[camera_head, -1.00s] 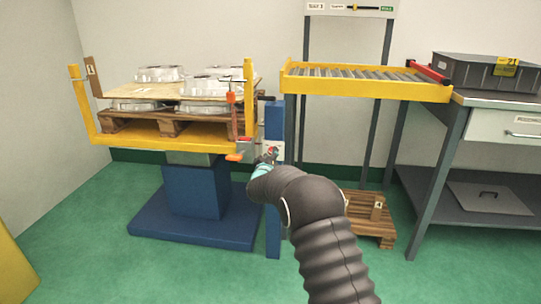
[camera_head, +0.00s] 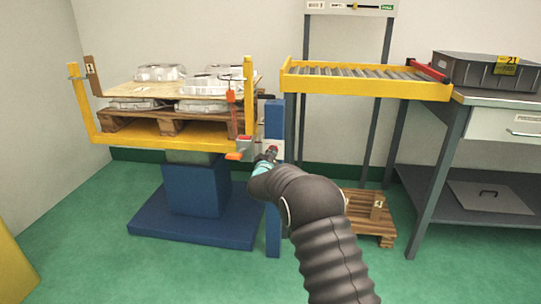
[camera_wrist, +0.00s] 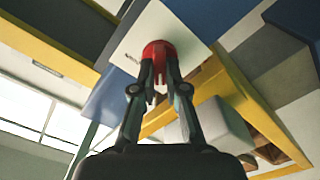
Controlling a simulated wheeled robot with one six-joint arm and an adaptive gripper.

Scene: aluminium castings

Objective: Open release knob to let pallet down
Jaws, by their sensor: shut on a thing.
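The wooden pallet (camera_head: 170,127) sits raised on the yellow lift frame (camera_head: 165,143), carrying a board and several shiny castings (camera_head: 210,87). The red release knob (camera_wrist: 157,48) is on a white plate (camera_wrist: 180,20), which also shows on the blue post (camera_head: 274,120) right of the lift. My gripper (camera_wrist: 160,70) is shut on the knob, its fingertips against it in the wrist view. In the head view, my gripper (camera_head: 270,154) is at the plate and largely hides the knob. I cannot tell how far the knob is turned.
A yellow roller conveyor (camera_head: 365,88) stands right of the post. A bench with a dark bin (camera_head: 480,72) is at the far right. A small pallet (camera_head: 375,218) lies on the floor below the conveyor. Green floor is clear in front of the lift.

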